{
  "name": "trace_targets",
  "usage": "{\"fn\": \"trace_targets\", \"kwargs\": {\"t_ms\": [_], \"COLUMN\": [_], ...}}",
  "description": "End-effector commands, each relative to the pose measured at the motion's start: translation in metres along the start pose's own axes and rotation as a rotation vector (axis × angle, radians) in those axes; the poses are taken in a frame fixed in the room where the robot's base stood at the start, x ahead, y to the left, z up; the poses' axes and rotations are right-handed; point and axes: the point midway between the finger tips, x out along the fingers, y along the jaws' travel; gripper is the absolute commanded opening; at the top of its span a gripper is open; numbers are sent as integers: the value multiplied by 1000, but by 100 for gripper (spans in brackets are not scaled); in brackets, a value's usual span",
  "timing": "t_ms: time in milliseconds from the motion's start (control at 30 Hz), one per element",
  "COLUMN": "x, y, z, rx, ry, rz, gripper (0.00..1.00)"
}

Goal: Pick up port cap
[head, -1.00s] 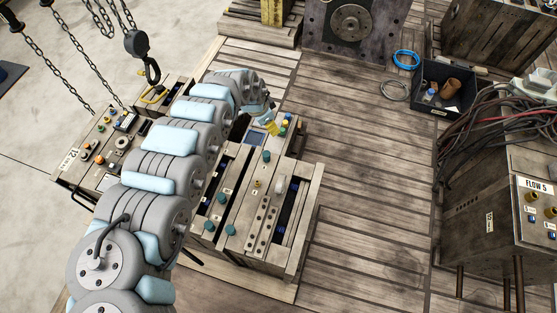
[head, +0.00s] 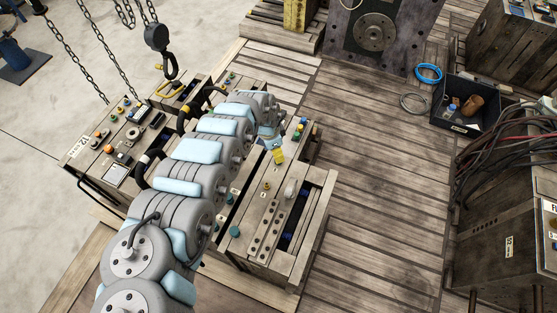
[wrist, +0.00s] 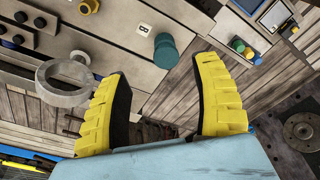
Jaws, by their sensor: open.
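My gripper (head: 278,156) has yellow fingers and hangs over the wooden-sided control box; in the wrist view its jaws (wrist: 164,66) are spread with nothing between them. A teal round cap (wrist: 165,50) stands on the box panel beside a label reading 8, just beyond the fingertips and in line with the gap. Another teal cap (head: 235,231) shows on the near part of the box in the head view. I cannot tell which of these is the port cap. A grey ring-shaped fitting (wrist: 64,84) lies left of the left finger. My arm hides part of the box.
Yellow, green and blue knobs (head: 301,128) stand at the box's far end. A hook (head: 157,38) on chains hangs at left. A dark bin (head: 463,126) with small items, cables (head: 505,158) and cabinets are at right. The plank floor (head: 365,165) between is clear.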

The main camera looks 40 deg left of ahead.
Motion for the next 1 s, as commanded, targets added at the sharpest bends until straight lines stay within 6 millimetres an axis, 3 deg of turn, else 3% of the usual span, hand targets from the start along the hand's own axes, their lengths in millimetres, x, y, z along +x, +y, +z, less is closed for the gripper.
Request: {"fn": "trace_targets", "kwargs": {"t_ms": [133, 467, 1000], "x": [20, 33, 80], "y": [1, -1, -7], "z": [-1, -1, -3], "rx": [-1, -1, -1], "ry": [3, 2, 1], "rz": [1, -1, -1], "gripper": [65, 65, 65]}}
